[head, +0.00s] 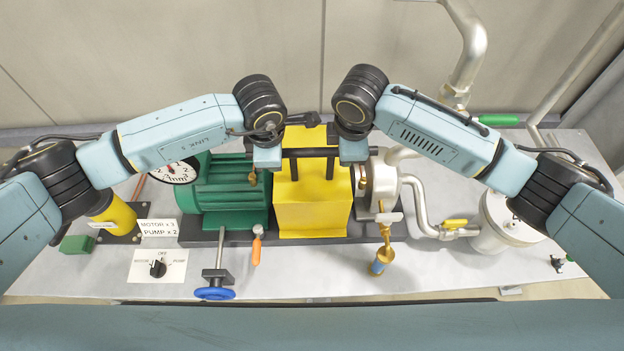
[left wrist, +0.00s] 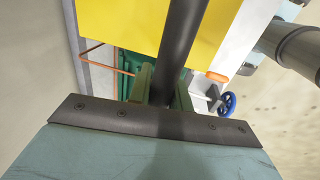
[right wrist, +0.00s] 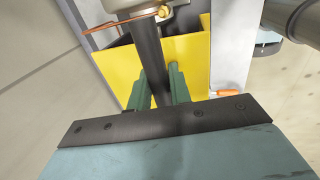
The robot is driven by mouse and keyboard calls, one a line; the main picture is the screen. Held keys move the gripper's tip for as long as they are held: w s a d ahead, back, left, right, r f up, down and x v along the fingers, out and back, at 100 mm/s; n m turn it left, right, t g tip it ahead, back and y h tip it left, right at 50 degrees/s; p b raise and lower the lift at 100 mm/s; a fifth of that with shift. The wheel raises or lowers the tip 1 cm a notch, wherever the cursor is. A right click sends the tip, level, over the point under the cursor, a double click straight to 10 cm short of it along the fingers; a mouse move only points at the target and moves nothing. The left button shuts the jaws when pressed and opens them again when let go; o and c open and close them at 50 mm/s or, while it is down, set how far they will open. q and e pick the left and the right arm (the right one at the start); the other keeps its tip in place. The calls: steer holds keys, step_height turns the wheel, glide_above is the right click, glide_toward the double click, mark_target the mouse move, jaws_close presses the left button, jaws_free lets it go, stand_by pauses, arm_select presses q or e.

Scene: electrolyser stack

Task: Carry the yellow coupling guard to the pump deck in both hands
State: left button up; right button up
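The yellow coupling guard (head: 312,205) is a tall box with a dark bar handle (head: 312,153) across it. In the head view it stands upright between the green motor (head: 225,190) and the silver pump (head: 383,185) at the dark base plate. I cannot tell whether its underside touches the deck. My left gripper (head: 275,155) is at the bar's left end; in the left wrist view its green fingers (left wrist: 162,92) close around the dark bar. My right gripper (head: 348,153) is at the right end; its fingers (right wrist: 160,92) close around the bar too.
A blue handwheel (head: 214,293), an orange-handled tool (head: 257,248) and a brass valve (head: 380,255) are in front. A dial gauge (head: 174,172) and a yellow cylinder (head: 117,215) are left. Pipes and a pale canister (head: 500,225) are right.

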arm_select(q)
jaws_close()
arm_select(e)
jaws_close()
arm_select(q)
steer(key=shift+w+r, duration=0.15)
steer(key=shift+r, duration=0.05)
arm_select(e)
steer(key=shift+w+r, duration=0.1)
steer(key=shift+r, duration=0.05)
stand_by(0.5)
arm_select(q)
steer(key=shift+r, duration=0.1)
arm_select(e)
steer(key=shift+r, duration=0.1)
